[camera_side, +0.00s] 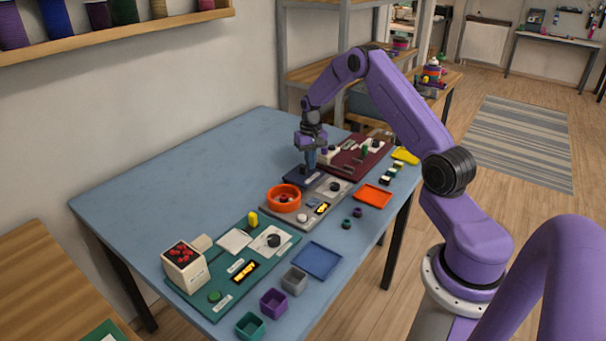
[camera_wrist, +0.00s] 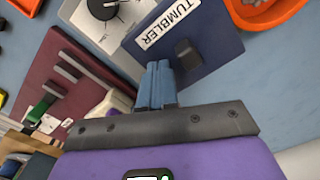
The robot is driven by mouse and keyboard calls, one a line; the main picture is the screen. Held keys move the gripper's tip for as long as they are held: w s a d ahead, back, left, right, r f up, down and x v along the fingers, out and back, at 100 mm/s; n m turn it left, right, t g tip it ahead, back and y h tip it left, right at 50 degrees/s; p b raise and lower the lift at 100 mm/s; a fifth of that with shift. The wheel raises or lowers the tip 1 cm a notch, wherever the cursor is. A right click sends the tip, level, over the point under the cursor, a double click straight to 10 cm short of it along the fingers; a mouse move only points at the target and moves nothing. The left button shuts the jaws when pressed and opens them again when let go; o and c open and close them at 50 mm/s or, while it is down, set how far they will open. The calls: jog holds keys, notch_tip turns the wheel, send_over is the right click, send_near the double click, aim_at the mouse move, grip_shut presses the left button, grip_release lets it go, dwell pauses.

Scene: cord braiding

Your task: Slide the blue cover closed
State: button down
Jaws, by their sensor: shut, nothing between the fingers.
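The blue cover (camera_wrist: 205,40) is a dark blue panel with a white label reading TUMBLER and a small dark block-shaped handle (camera_wrist: 187,54) standing up from it. In the side view the cover (camera_side: 296,178) lies at the back of the grey board (camera_side: 315,215), partly hidden by my gripper. My gripper (camera_side: 309,167) points down over the cover. In the wrist view its light blue fingers (camera_wrist: 158,72) are together and empty, just left of the handle. I cannot tell whether they touch the handle or the cover. What lies under the cover is hidden.
An orange round bowl (camera_side: 284,198) sits close beside the cover. A dial plate (camera_wrist: 112,22) borders it on the other side. A maroon board (camera_side: 352,157) with fittings is behind, and a green board (camera_side: 240,262) in front. The blue table's left side is clear.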

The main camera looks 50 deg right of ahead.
jog(key=shift+a, duration=0.15)
jog(key=shift+a, duration=5.5)
jog(key=shift+d, duration=0.15)
jog(key=shift+d, duration=0.4)
jog(key=shift+r, duration=0.15)
notch_tip(320, 180, up, 11)
